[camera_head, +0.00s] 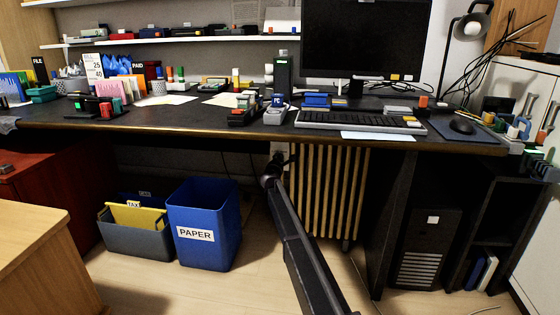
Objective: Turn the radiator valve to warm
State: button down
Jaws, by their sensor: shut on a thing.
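The radiator (330,190) is cream and ribbed, and stands under the desk. My dark arm reaches up from the bottom of the picture to the radiator's upper left end. My gripper (281,162) is there, small and dark, shut on the radiator valve (277,148). Only a pale bit of the valve shows above the gripper; the rest is hidden behind it. The valve's marks and its setting are too small to read.
The desk (200,125) overhangs the valve closely. A blue paper bin (204,213) and a grey file box (137,241) stand on the floor to the left. A computer tower (428,240) is to the right. Some floor is clear around my arm.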

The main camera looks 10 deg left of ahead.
jog(key=m, duration=0.8)
jog(key=shift+m, duration=0.3)
jog(key=m, duration=0.4)
jog(key=shift+w+f, duration=0.1)
jog(key=m, duration=0.8)
jog(key=shift+a+m, duration=0.1)
jog(key=shift+m, duration=0.2)
jog(key=m, duration=1.3)
jog(key=shift+m, duration=0.3)
